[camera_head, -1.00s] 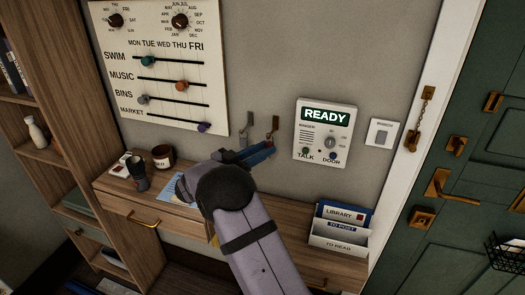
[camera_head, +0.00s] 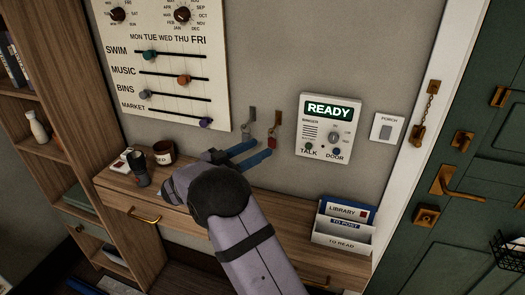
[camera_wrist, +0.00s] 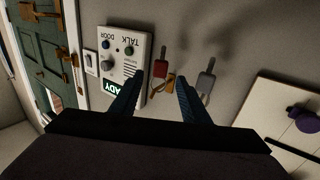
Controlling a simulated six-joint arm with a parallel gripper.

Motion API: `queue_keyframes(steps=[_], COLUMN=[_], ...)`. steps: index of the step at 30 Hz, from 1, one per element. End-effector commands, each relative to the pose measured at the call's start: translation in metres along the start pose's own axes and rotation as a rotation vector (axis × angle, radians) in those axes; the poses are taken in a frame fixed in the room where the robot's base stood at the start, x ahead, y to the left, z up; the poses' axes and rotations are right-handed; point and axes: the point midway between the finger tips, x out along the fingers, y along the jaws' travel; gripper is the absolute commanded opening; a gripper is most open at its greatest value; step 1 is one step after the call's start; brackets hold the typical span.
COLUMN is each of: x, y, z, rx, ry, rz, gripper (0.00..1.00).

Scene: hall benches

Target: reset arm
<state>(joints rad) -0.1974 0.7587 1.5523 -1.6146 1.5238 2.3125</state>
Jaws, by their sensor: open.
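My gripper (camera_head: 250,153) is over the wooden shelf, in front of the wall, with its blue fingers apart and nothing between them. In the wrist view the two fingers (camera_wrist: 158,98) point at the wall hooks, where a red-tagged key (camera_wrist: 160,70) and a grey-tagged key (camera_wrist: 205,80) hang. The fingers look apart from the keys, though the exact distance to the wall is hard to tell. My arm hides part of the shelf's middle.
A white intercom panel (camera_head: 328,127) reading READY is on the wall, right of the hooks. A letter rack (camera_head: 340,238) stands at the shelf's right end. A dark mug (camera_head: 163,152) stands left of my gripper. A slider board (camera_head: 165,70) hangs above. A green door (camera_head: 470,180) is at right.

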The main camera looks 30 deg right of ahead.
Motion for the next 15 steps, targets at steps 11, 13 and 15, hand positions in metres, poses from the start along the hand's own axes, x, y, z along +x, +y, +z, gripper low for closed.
queue_keyframes(steps=[11, 13, 15], x=[-0.034, -0.035, -0.035], y=[0.0, 0.0, 0.0], z=[0.001, 0.0, 0.0], rx=[0.0, -0.001, -0.001], ry=[0.0, 0.0, 0.0], rz=[-0.001, 0.0, 0.0], gripper=[0.42, 0.42, 0.42])
